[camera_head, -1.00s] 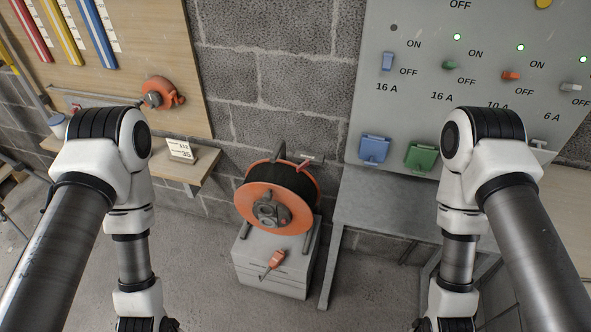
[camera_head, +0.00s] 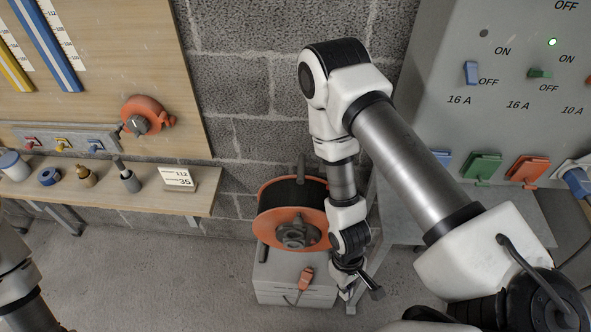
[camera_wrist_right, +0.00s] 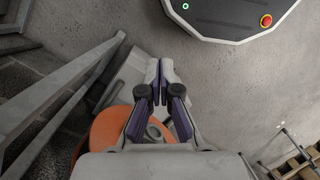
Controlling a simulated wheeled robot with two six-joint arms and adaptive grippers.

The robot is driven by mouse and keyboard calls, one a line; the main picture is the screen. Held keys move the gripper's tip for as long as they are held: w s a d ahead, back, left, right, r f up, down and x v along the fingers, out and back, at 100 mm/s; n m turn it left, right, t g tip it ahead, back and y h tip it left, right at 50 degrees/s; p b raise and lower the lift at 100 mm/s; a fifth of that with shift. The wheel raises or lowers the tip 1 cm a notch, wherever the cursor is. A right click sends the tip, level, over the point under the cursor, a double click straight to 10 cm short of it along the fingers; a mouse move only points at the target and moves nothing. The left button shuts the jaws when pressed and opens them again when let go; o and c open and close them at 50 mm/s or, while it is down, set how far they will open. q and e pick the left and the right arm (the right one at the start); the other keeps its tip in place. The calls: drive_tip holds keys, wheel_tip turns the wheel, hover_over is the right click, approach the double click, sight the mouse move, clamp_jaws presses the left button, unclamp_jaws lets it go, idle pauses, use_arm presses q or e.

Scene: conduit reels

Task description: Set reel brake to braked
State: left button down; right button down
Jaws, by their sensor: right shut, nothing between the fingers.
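The cable reel (camera_head: 268,229), with orange flanges and dark cable, stands on a pale grey box (camera_head: 278,282) against the block wall. My right arm covers the reel's right side in the head view, so a brake part there is hidden and its setting cannot be told. My right gripper (camera_wrist_right: 159,78) is shut and empty, in front of the reel's right side and low down. In the right wrist view the orange reel flange (camera_wrist_right: 92,150) shows behind and left of the fingers. My left gripper is outside the view; only part of its arm shows at lower left.
A wooden shelf (camera_head: 195,205) with small fittings and a card is at left. A grey switch panel (camera_head: 440,110) with covered sockets is at right, above a grey bench. The floor in front of the shelf is clear.

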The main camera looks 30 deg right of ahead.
drive_tip(key=w+d+r+n, duration=0.1)
drive_tip(key=w+r, duration=0.4)
drive_tip(key=w, duration=0.5)
drive_tip(key=w+d+r+n+h+b, duration=0.1)
drive_tip(key=w+d+r, duration=0.3)
drive_tip(key=w, duration=0.6)
drive_tip(key=w+d+r+n+b, duration=0.1)
drive_tip(key=w+d+r+n, duration=0.1)
drive_tip(key=w+r, duration=0.6)
drive_tip(key=shift+w+d+t+h, duration=0.3)
drive_tip(key=shift+w+h, duration=0.1)
drive_tip(key=shift+w, duration=0.75)
drive_tip(key=shift+f, duration=0.1)
drive_tip(key=x, duration=1)
